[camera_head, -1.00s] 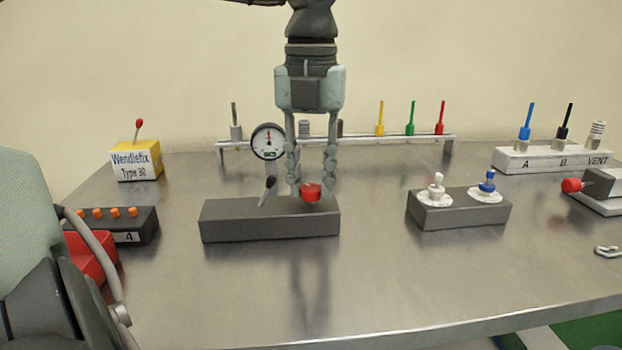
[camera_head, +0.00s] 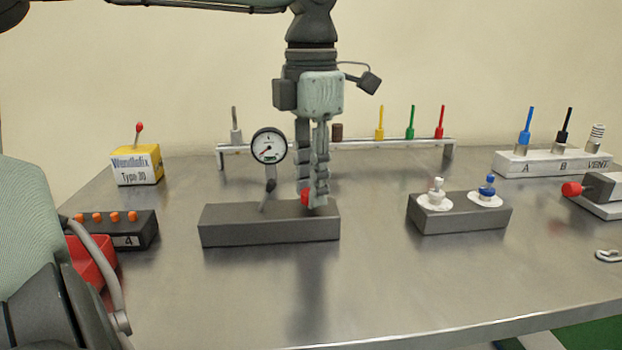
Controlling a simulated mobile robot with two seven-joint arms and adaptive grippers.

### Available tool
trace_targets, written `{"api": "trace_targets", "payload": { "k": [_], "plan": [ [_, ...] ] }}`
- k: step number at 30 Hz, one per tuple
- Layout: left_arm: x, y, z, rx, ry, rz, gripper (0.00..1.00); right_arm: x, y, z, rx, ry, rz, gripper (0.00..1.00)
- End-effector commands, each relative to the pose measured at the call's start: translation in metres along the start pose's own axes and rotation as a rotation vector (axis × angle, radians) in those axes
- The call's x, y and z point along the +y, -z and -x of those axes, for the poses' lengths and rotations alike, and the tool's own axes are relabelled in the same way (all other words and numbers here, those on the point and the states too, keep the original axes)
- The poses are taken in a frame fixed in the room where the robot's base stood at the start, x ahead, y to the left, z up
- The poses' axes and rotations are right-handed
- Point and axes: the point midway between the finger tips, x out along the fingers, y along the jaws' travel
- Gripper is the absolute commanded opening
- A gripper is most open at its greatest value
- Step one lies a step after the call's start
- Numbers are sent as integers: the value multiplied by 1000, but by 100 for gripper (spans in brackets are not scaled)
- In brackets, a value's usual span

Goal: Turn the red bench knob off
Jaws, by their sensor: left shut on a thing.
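The red knob (camera_head: 305,197) sits on top of a long grey block (camera_head: 270,228) in the middle of the bench. My left gripper (camera_head: 312,200) comes down from above and is shut on the red knob. Its fingers hide much of the knob. A round white gauge (camera_head: 269,145) and a dark lever (camera_head: 270,187) stand at the same block, left of the gripper. The gauge's needle points to the lower left. My right gripper is not in view.
A grey block with white and blue valves (camera_head: 458,213) stands to the right. A rail with coloured pins (camera_head: 390,143) runs behind. A yellow box (camera_head: 136,165) and a black block with orange buttons (camera_head: 140,228) are at left. The front of the bench is clear.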

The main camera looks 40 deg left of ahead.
Motion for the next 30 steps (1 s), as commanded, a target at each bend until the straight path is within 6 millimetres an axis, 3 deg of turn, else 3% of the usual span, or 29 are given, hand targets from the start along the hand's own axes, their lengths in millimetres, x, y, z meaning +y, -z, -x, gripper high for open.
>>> {"api": "trace_targets", "payload": {
  "k": [13, 30],
  "plan": [
    [0, -1, 1, -3, -2, -290, 0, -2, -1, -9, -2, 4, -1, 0],
    [1, -1, 1, -4, -3, -362, 0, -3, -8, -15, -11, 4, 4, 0]
  ]
}}
